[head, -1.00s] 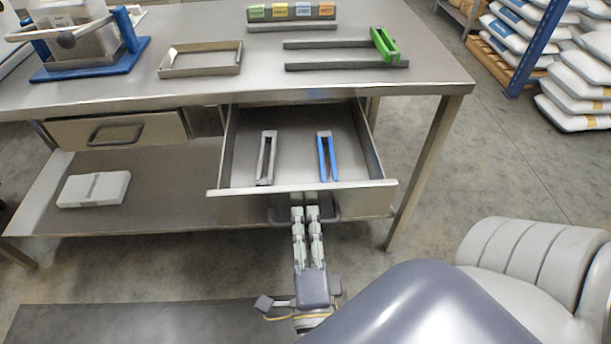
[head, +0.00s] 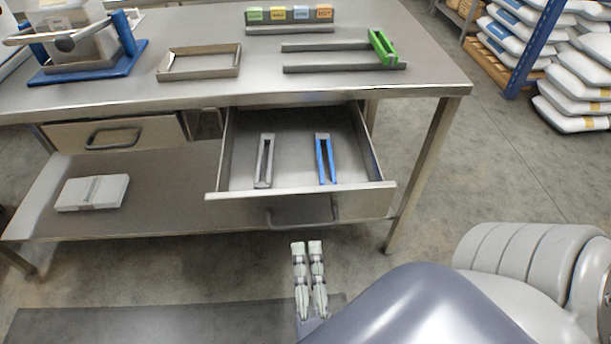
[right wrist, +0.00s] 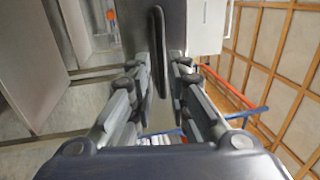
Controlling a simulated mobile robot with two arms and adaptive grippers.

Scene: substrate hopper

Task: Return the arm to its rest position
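My right gripper (head: 307,247) is in front of the open drawer (head: 300,208), clear of its handle (head: 303,216). Its two fingers are parallel with a narrow gap and nothing between them. In the right wrist view, the right gripper (right wrist: 160,75) also shows its fingers apart, with the dark handle (right wrist: 159,50) seen beyond the gap. My left gripper is not in the head view.
The drawer holds a grey clip (head: 264,162) and a blue clip (head: 325,160). The steel table (head: 210,88) above carries a tray frame (head: 198,76), a green piece (head: 383,47) and a blue-based hopper stand (head: 88,70).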

